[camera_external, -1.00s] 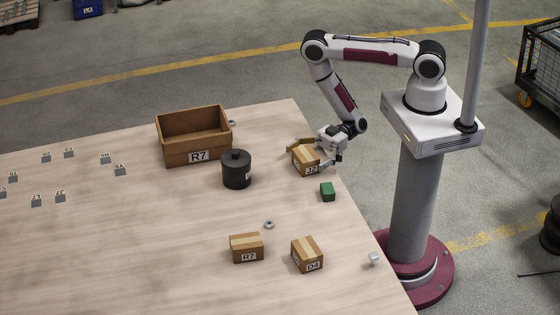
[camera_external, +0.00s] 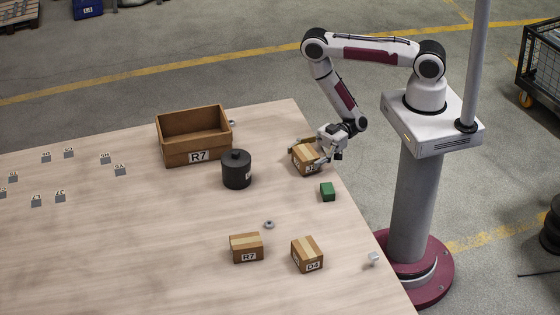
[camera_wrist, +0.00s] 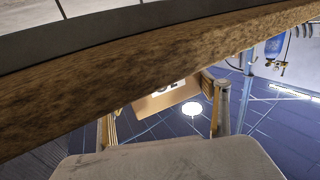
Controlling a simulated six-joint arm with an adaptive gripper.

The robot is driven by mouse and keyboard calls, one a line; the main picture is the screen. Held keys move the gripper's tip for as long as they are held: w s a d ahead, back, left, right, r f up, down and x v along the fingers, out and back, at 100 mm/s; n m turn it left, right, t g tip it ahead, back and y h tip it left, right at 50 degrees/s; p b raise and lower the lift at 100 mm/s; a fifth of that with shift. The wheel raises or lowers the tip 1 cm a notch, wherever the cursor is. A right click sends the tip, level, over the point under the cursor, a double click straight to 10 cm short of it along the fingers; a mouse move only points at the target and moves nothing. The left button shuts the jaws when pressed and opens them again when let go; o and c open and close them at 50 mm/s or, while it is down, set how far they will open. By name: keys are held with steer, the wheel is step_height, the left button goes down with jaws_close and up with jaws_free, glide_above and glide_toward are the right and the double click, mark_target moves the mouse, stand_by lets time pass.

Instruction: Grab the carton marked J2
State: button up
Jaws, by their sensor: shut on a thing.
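The carton marked J2 (camera_external: 301,163) is a small brown box with a pale tape strip, near the table's right edge. My gripper (camera_external: 307,154) has its fingers on both sides of it and is shut on it. One finger now partly covers the label. The carton appears to be at the tabletop; I cannot tell whether it is lifted. In the wrist view, a brown carton face with part of a dark-lettered label (camera_wrist: 166,98) shows between the two fingers (camera_wrist: 163,118).
A green block (camera_external: 327,191) lies just in front of the carton. A black canister (camera_external: 236,171) and an open brown crate marked R7 (camera_external: 180,155) stand to the left. Cartons R7 (camera_external: 246,247) and D4 (camera_external: 307,254) stand nearer the front.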

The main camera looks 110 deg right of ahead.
mark_target(306, 152)
steer(key=shift+r, duration=4.65)
